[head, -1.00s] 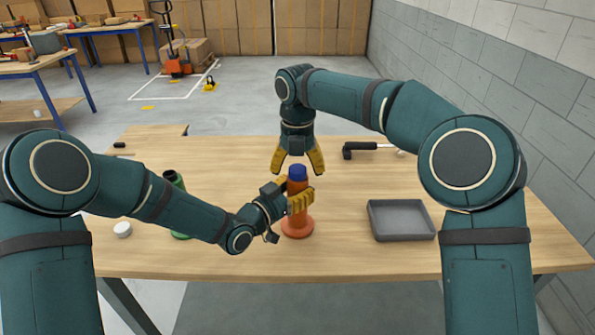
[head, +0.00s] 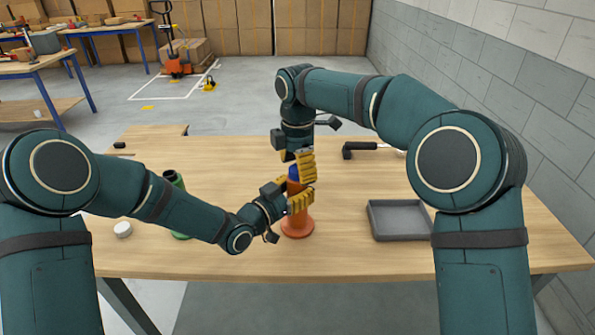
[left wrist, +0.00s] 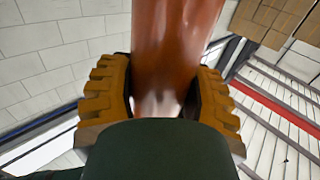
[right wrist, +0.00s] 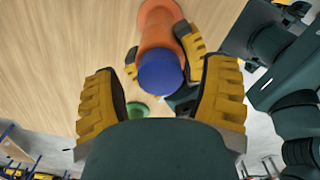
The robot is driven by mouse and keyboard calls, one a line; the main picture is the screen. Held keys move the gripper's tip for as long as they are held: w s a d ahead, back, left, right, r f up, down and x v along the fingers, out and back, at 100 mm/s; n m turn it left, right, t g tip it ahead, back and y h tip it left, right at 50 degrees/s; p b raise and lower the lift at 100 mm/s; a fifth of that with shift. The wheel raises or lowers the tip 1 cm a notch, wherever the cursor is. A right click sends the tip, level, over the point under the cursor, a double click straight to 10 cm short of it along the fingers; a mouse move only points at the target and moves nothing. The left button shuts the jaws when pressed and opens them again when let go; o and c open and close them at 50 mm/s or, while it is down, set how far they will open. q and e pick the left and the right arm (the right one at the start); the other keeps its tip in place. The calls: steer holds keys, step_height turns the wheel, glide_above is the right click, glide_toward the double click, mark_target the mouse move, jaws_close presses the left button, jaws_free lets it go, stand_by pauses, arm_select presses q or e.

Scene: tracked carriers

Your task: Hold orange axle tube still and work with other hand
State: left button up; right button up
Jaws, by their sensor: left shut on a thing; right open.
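The orange axle tube (head: 297,223) stands upright on its flared base on the table, with a blue cap (head: 294,174) on its top. My left gripper (head: 299,199) is shut on the tube's upper body; the left wrist view shows the orange tube (left wrist: 175,45) between both fingers. My right gripper (head: 298,166) is at the tube's top, around the blue cap. In the right wrist view its open fingers (right wrist: 165,95) stand on either side of the blue cap (right wrist: 160,72), with gaps visible. The right fingers partly hide the cap in the head view.
A grey tray (head: 402,236) lies right of the tube. A black-headed hammer (head: 360,150) lies behind it. A green tube (head: 174,180) stands at the left, partly behind my left arm, near a white round piece (head: 123,230). The table's front middle is clear.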

steer(key=m, duration=1)
stand_by(0.3)
steer(key=c, duration=1.1)
steer(key=n, duration=0.7)
steer(key=shift+n, duration=1.2)
